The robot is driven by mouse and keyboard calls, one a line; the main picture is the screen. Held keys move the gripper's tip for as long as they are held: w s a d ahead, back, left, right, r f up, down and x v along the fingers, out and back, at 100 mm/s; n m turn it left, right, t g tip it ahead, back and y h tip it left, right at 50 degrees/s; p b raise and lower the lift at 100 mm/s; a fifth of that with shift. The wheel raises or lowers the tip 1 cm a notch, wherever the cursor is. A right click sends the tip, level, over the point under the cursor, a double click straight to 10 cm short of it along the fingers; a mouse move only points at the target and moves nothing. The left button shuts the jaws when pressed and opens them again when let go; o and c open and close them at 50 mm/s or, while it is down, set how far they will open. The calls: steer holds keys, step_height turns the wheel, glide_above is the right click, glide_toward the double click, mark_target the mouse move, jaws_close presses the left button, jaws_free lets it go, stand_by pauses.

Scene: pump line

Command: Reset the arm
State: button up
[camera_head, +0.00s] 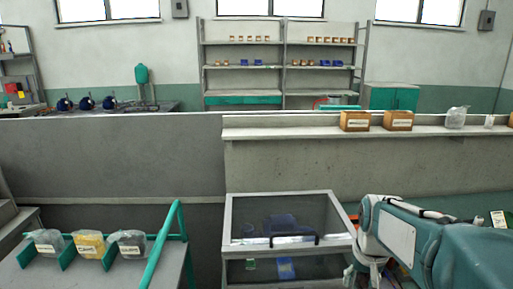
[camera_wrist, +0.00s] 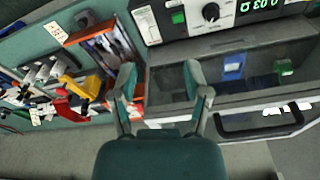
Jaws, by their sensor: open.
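My gripper (camera_wrist: 160,98) shows in the wrist view with its two fingers apart and nothing between them. It hangs in front of a grey cabinet with a dark window and a bench edge. In the head view my teal and white arm reaches in from the lower right. The gripper's fingertips are not clear there.
A glass-fronted cabinet (camera_head: 283,226) with blue and green items inside stands left of my arm. Bagged parts sit on a sloped rack (camera_head: 100,268) at left. Boxes (camera_head: 355,121) stand on a ledge. An orange-framed tray (camera_wrist: 105,52) and several tools lie left in the wrist view.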

steer(key=s+a+r+n+t, duration=0.1)
steer(key=s+a+r+t, duration=0.1)
steer(key=s+a, duration=0.2)
steer(key=s+a+r+n+t, duration=0.1)
steer(key=s+a, duration=0.3)
steer(key=s, duration=0.7)
steer(key=shift+s+a+r+t, duration=0.15)
steer(key=shift+r+t, duration=0.45)
